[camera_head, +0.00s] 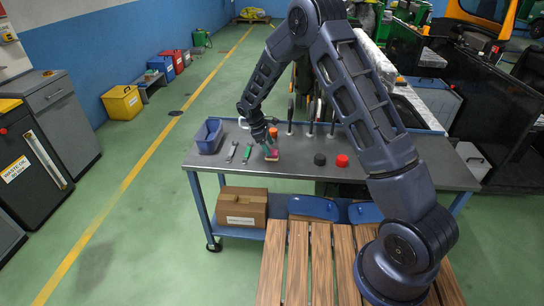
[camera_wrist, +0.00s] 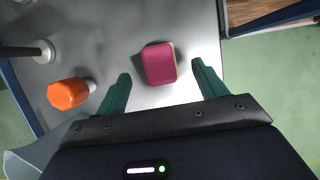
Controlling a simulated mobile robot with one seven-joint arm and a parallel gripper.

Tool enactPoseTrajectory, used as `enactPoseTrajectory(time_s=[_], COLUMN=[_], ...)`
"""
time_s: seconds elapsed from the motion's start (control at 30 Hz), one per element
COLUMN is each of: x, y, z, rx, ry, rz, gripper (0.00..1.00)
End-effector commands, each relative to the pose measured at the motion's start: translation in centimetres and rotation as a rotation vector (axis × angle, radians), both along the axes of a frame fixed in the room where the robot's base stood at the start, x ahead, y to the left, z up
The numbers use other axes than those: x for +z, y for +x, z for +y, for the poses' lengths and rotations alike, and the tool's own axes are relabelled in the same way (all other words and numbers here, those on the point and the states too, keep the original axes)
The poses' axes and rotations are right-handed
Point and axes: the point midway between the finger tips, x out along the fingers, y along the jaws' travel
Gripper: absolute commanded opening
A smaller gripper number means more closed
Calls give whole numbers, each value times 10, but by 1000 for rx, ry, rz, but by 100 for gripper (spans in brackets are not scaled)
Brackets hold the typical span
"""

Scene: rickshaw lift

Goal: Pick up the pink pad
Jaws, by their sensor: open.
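The pink pad (camera_wrist: 158,64) is a small rounded block with a tan edge, lying on the grey metal worktable. In the wrist view it sits between and just beyond the two green fingertips of my gripper (camera_wrist: 160,84). The fingers are apart, with nothing between them that I can see held. In the head view the pink pad (camera_head: 271,155) shows near the front edge of the tabletop, and my gripper (camera_head: 268,146) is right over it, hiding part of it.
An orange-capped item (camera_wrist: 68,93) stands left of the fingers in the wrist view. On the worktable (camera_head: 310,170) are a blue bin (camera_head: 208,136), a green-handled tool (camera_head: 248,151), a black round piece (camera_head: 320,159) and a red one (camera_head: 342,160). Upright tools stand behind my gripper.

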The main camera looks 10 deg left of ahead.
Motion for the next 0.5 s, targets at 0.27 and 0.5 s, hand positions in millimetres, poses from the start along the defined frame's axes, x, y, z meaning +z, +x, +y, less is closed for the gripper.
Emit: enactPoseTrajectory(time_s=[0.27,0.5], x=[-34,-41], y=[1,2], z=[-14,-16], rx=[0,0], ry=[-1,1], rz=[1,0], gripper=[71,71])
